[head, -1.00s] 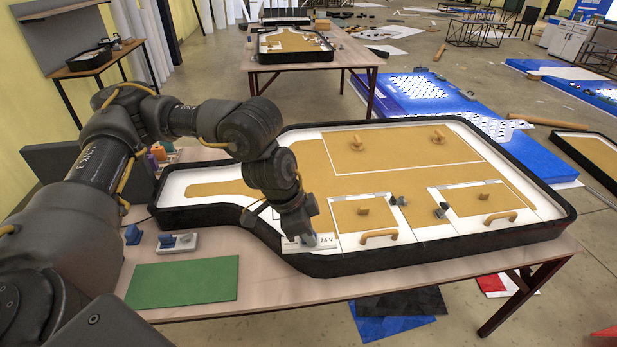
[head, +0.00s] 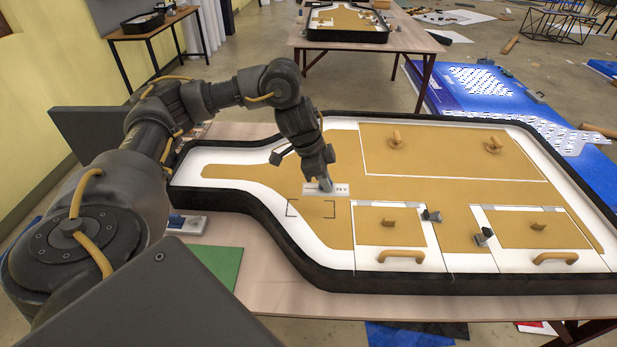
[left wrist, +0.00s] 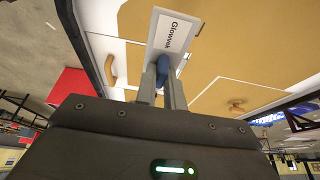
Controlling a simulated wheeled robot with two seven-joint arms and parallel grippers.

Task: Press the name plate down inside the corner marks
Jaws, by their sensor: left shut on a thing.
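My left gripper (head: 325,182) is shut on the plate's blue grip (left wrist: 163,68). The plate appears just above the tan panel, up and to the right of the dark corner marks (head: 290,214) in the head picture. The marks are visible, with a faint shadow among them. The plate's exact height is hard to tell. My right gripper is not in view.
The black-rimmed lightbox (head: 470,281) lies on the wooden table (head: 262,290). Two white-framed panels with tan handles (head: 400,255) stand right of the marks, with small dark clips (head: 431,215) beside them. A green mat (head: 222,262) lies at the front left.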

